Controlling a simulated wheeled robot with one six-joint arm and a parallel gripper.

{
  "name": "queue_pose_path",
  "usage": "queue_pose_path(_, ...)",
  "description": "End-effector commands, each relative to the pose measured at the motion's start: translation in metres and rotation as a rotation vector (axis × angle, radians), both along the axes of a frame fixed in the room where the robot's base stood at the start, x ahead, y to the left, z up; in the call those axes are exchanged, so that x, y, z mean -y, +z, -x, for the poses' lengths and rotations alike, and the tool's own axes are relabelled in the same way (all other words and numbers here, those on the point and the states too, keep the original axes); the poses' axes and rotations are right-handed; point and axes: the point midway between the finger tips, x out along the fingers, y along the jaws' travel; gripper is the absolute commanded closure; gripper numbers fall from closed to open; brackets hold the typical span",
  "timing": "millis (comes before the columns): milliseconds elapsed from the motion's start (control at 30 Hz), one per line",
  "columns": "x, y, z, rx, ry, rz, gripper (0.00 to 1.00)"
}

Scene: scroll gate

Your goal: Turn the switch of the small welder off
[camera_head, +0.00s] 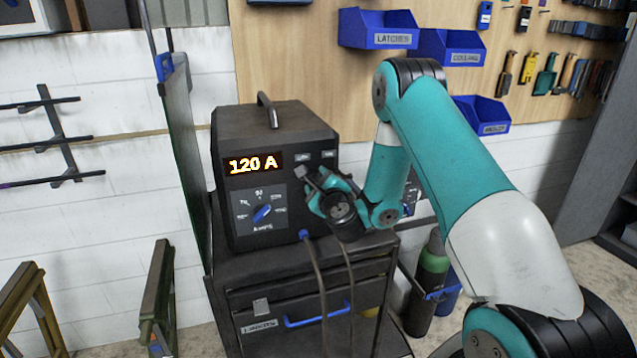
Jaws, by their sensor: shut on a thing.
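The small welder (267,127) is a dark box with a top handle, standing on a dark cart. Its lit orange display (253,164) reads 120 A. Below the display is a blue amps knob (262,213) on a grey dial plate. My gripper (308,183) is at the upper right of the welder's front panel, beside the dial plate. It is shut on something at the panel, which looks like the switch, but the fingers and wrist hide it. I cannot tell the switch's position. Small labels show just above the gripper.
The cart (300,268) has drawers with a blue handle (318,316), and cables hang down its front. A dark green screen (184,160) stands close on the left. Gas cylinders (432,275) stand at right. Blue bins (378,30) hang on the pegboard behind my arm.

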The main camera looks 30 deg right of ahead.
Motion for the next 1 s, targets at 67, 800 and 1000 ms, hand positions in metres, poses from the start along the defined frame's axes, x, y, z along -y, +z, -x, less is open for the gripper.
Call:
queue_pose_path(67,0.0001,0.0010,-0.0002,-0.004,-0.001,0.021,0.73)
queue_pose_path(800,-0.0031,0.0005,-0.0009,-0.169,0.003,0.593,0.73)
queue_pose_path(1000,-0.0036,0.0000,-0.0009,-0.222,0.005,0.776,0.73)
